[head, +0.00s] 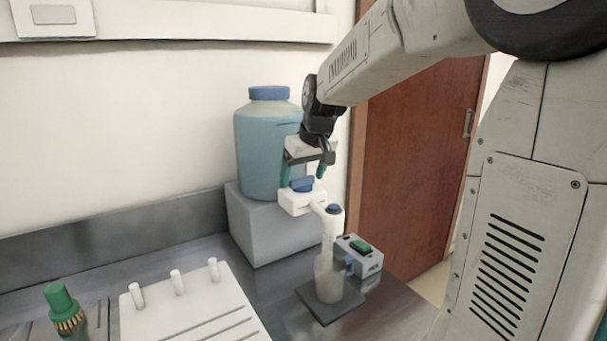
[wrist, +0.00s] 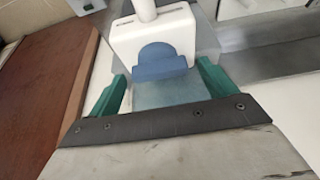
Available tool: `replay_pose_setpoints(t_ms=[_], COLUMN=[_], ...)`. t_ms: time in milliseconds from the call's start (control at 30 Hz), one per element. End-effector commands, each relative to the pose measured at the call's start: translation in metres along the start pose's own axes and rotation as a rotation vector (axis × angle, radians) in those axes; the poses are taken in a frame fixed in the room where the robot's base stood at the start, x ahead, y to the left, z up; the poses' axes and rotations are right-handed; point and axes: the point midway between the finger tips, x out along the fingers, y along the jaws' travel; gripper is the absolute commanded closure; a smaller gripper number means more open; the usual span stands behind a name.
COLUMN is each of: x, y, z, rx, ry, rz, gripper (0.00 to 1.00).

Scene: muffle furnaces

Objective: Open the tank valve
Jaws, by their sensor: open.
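The tank (head: 262,150) holds blue liquid and has a blue lid; it stands on a grey block against the wall. Its white valve body (head: 296,203) sticks out at the lower front, with a blue handle (head: 303,184) on top. In the wrist view the blue handle (wrist: 152,62) lies ahead, between the lines of the two green fingers, on the white valve body (wrist: 155,32). My gripper (head: 303,174) is open and just above the handle; its fingers (wrist: 163,74) show on either side. I cannot tell whether either finger touches the handle.
A white spout (head: 333,218) leads down to a clear bottle (head: 328,280) on a dark pad (head: 312,303). A box with a green display (head: 360,246) stands beside it. A white rack with pegs (head: 190,310) and a green-capped item (head: 62,300) are at left.

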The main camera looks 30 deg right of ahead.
Motion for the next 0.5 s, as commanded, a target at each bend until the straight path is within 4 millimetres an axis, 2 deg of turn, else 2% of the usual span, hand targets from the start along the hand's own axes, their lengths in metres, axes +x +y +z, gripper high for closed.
replay_pose_setpoints(t_ms=[167,300,333,500], x=[0.0,-0.0002,-0.0002,-0.0003], y=[-0.0001,-0.0001,-0.0001,-0.0002], z=[0.0,0.0001,0.0001,0.0], rx=[0.0,0.0,0.0,0.003], ry=[0.0,0.0,0.0,0.0], rz=[0.0,0.0,0.0,0.001], gripper=[0.16,0.55,0.61,0.61])
